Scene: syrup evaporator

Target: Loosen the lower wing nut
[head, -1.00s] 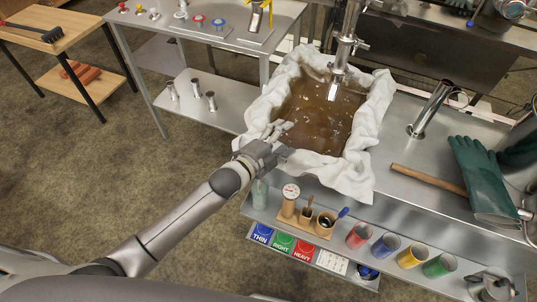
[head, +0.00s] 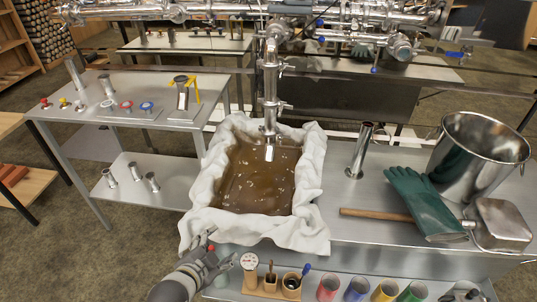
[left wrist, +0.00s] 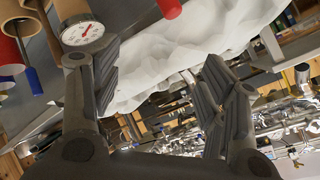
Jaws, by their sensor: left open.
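A vertical steel pipe (head: 270,88) hangs over the cloth-lined pan of brown liquid. Small clamp fittings stick out on its right side, an upper one (head: 285,67) and a lower one (head: 285,105). They are too small to tell which part is the lower wing nut or how tight it is. My left gripper (head: 219,254) is open and empty at the front left corner of the cloth, well below and in front of the pipe. In the left wrist view its two fingers (left wrist: 160,75) are spread, with white cloth and blurred pipework beyond. My right gripper is not in view.
White cloth (head: 312,165) drapes over the pan rim. A dial gauge (head: 249,262) and small pots stand close right of my left gripper. Green gloves (head: 425,202), a wooden handle (head: 375,215) and a steel pot (head: 478,155) lie to the right. Horizontal pipework (head: 190,12) crosses above.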

